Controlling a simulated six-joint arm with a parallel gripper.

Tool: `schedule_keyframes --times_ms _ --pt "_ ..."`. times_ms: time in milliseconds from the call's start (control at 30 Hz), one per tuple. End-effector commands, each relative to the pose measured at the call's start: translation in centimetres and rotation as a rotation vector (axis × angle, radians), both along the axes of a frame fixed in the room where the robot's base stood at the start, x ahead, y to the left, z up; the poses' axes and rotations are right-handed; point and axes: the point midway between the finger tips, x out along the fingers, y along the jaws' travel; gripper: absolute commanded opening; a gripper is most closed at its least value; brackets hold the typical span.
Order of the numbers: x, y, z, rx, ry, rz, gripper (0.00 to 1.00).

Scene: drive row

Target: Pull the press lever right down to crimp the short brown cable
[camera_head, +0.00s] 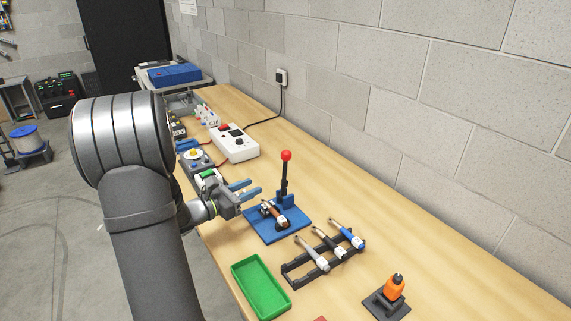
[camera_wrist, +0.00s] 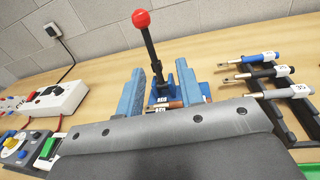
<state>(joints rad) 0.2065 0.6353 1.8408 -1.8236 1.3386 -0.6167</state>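The press has a blue base (camera_head: 290,229) on the bench and a black lever (camera_head: 284,178) with a red knob (camera_head: 286,155). The lever stands nearly upright; it also shows in the wrist view (camera_wrist: 149,48). The short brown cable (camera_head: 281,220) lies in the press at the lever's foot; in the wrist view the brown cable (camera_wrist: 172,105) is partly hidden by my gripper. My gripper (camera_head: 255,188) is open, with nothing between its blue fingers. It is left of the lever, below the knob's height, and looks apart from it.
A black rack (camera_head: 292,274) holding several cables stands in front of the press. A white power box (camera_head: 236,146) sits behind. The block wall bounds the right.

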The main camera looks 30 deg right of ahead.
Motion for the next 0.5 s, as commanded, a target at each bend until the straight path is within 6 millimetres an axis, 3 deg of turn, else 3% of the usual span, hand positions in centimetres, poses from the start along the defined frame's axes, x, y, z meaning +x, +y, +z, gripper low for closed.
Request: schedule_keyframes --times_ms 167,367,500 --pt "1.7 1.0 0.1 -0.033 0.002 0.064 0.34" --pt "2.1 -1.8 0.1 -0.033 0.003 0.060 0.34" --pt "2.6 -4.9 0.1 -0.033 0.001 0.057 0.34"
